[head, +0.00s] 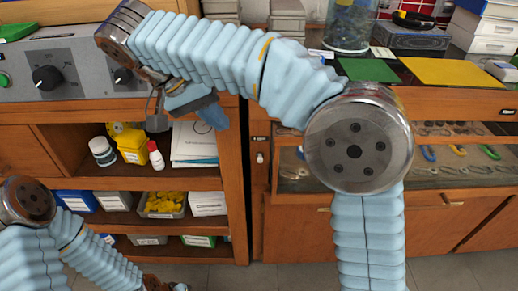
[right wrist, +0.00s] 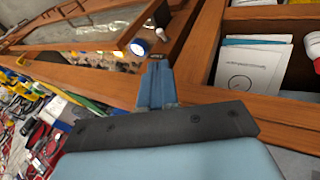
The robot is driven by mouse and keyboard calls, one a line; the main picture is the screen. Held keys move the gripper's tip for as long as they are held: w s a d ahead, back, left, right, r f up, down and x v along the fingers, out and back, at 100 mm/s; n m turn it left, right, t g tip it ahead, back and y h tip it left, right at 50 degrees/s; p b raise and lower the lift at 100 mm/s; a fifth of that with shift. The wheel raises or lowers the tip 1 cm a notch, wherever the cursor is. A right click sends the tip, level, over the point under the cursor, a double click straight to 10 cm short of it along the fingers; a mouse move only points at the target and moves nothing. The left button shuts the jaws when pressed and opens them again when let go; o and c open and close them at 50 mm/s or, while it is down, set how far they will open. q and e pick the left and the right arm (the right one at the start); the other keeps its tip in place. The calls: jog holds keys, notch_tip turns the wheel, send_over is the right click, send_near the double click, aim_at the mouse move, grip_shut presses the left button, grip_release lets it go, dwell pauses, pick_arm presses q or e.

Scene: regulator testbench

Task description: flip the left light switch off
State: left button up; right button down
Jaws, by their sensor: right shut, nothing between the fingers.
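A small white switch (head: 260,157) sits on the wooden front between the open shelves and the glass-fronted cabinet in the head view, under a small black label (head: 259,140). I cannot tell if it is on or off. My right gripper (head: 212,117) is left of and above it, in front of the upper shelf, with its blue fingers shut and empty. In the right wrist view the shut fingers (right wrist: 157,80) point at the wooden front. A bright white round spot (right wrist: 137,47) shows just beyond their tips, apart from them. My left gripper is out of view.
The upper shelf holds a yellow container (head: 132,147), a white bottle (head: 156,156) and papers (head: 194,145). A grey panel with black knobs (head: 46,78) stands on the bench. The glass-fronted cabinet (head: 310,180) is right. My right arm crosses above.

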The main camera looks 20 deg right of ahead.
aim_at(259, 159)
jog(key=b+x, duration=0.1)
jog(key=x, duration=1.3)
jog(key=shift+f+b, duration=0.1)
jog(key=shift+b, duration=0.3)
